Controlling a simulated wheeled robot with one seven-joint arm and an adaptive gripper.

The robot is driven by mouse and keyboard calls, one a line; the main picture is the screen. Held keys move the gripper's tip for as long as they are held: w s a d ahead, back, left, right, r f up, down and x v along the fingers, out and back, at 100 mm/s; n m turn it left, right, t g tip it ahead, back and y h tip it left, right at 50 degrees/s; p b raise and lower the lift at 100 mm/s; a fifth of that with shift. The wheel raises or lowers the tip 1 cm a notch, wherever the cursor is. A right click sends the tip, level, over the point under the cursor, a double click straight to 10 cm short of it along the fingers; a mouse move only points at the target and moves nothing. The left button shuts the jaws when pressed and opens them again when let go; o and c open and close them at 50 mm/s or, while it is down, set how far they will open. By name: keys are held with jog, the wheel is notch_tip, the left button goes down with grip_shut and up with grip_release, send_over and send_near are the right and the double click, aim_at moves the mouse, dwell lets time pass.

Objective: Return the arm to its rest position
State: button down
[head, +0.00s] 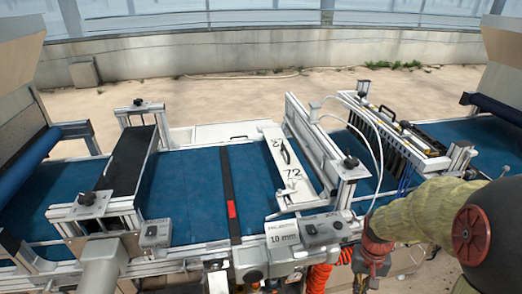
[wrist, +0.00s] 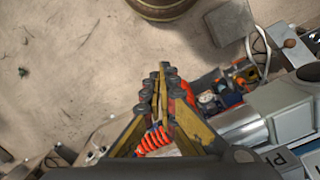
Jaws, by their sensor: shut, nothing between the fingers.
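My arm, in a yellow-green sleeve, reaches in from the right of the head view. My gripper (head: 372,268) hangs at its end, low in the picture in front of the machine's near side, partly cut off by the lower edge. In the wrist view my gripper (wrist: 164,80) is shut, its fingertips together with nothing between them. The ground lies below and beyond the fingertips. An orange coiled hose (wrist: 155,140) shows behind the fingers; it also shows in the head view (head: 318,278), left of my gripper.
The seeder's blue belt (head: 185,190) runs across the head view. A white plate marked 72 (head: 290,172), a black cross bar (head: 229,190) and a box (head: 320,229) beside a 10 mm label stand near my arm. Bare ground (head: 240,88) lies behind the machine.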

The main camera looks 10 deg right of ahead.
jog(key=s+a+r+n+t, duration=0.2)
jog(key=a+r, duration=0.5)
jog(key=r, duration=0.4)
jog(key=s+a+r+n+t, duration=0.2)
jog(key=s+a+r+t, duration=0.2)
jog(key=a+r, duration=0.3)
notch_tip(320, 180, up, 5)
jog(key=shift+s+a+f+n+t, duration=0.1)
jog(key=shift+s+a+n+t, duration=0.2)
dwell(0.4)
